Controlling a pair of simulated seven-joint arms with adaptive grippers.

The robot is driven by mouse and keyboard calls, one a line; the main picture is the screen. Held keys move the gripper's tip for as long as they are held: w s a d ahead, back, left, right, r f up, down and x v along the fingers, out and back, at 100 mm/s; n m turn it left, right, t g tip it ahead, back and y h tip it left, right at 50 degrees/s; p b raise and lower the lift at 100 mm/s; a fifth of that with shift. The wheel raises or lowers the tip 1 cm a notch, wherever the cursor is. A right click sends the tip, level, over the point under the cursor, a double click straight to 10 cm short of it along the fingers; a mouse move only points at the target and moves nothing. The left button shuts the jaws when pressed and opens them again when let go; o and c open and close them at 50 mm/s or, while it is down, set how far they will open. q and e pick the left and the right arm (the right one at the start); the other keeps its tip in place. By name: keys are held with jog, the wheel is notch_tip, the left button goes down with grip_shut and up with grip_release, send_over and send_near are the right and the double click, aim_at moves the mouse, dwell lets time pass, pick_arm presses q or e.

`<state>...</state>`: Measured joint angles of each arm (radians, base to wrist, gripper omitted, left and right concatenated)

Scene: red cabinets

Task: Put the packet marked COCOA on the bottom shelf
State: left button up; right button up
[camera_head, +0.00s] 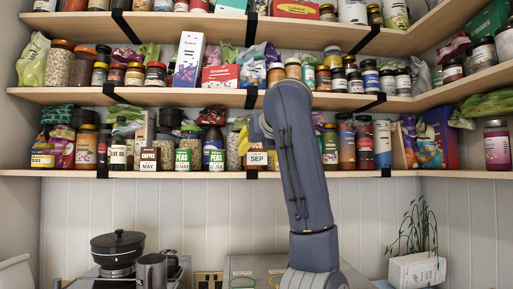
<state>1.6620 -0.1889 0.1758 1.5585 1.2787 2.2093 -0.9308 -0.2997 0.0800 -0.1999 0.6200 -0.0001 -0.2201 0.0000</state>
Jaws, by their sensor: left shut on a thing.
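My left arm rises through the middle of the head view and bends toward the bottom shelf (60,173). My left gripper (256,136) is at that shelf, mostly hidden behind my own wrist. It is shut at a packet (258,158) with a pale label that shows SEP. The name above SEP is partly covered, so I cannot fully read it as COCOA. The packet is at the shelf's front edge; I cannot tell whether it rests on the board. My right gripper is not in view.
The middle shelf (60,96) is crowded.

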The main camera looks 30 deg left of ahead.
pick_arm(q)
jog(key=shift+w+a, duration=2.05)
jog(key=shift+w, duration=0.65)
jog(key=shift+w+a, duration=2.05)
jog(key=shift+w, duration=0.65)
jog(key=shift+w+a, duration=2.05)
jog(key=shift+w, duration=0.65)
jog(key=shift+f, duration=1.1)
jog(key=o, duration=1.3)
jog(key=shift+o, duration=0.2)
jog(key=shift+d, duration=0.1)
jog(key=v, duration=0.7)
jog(key=shift+s+d, duration=0.25)
jog(key=shift+s+d+r, duration=0.1)
jog(key=shift+s+d, duration=0.05)
